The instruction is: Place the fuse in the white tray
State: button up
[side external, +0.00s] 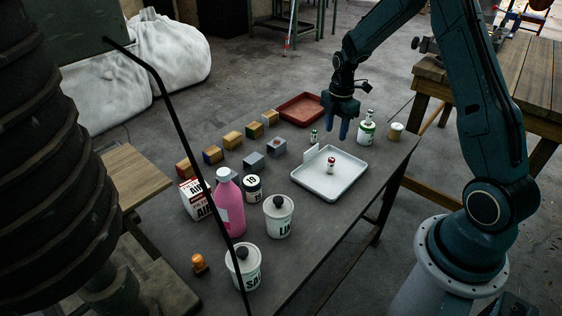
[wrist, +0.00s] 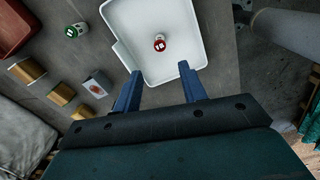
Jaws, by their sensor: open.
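The white tray (side external: 340,188) lies on the dark table, and it also fills the upper middle of the wrist view (wrist: 190,15). A small white cylinder with a red top (side external: 331,165), which looks like a fuse, stands inside the tray; the wrist view shows it from above (wrist: 159,42). A similar small cylinder with a green top (side external: 314,136) stands on the table behind the tray, and it shows at upper left in the wrist view (wrist: 75,30). My gripper (side external: 339,131) is open and empty above the tray's far side; its blue fingers (wrist: 160,88) are apart.
A red tray (side external: 302,108) is at the back. Several coloured blocks (side external: 232,140) and grey blocks (side external: 277,147) stand left of the white tray. A green-labelled container (side external: 366,132) stands to its right. A pink bottle (side external: 229,208) and white jars (side external: 279,217) stand in front.

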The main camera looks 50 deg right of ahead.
jog(key=s+a+r+m+t, duration=0.1)
jog(key=s+a+r+m, duration=0.2)
jog(key=a+r, duration=0.45)
jog(key=s+a+r+m+t, duration=0.2)
jog(key=s+a+r+m, duration=0.2)
jog(key=r, duration=0.6)
jog(key=s+a+r+m+t, duration=0.1)
jog(key=s+a+r+m, duration=0.2)
jog(key=s, duration=0.5)
jog(key=s+a+r+m+t, duration=0.1)
jog(key=s+a+r+m, duration=0.2)
jog(key=s+a+m, duration=0.2)
jog(key=s, duration=0.3)
jog(key=shift+s+a+t, duration=0.2)
jog(key=shift+s+t, duration=0.1)
jog(key=shift+s, duration=0.05)
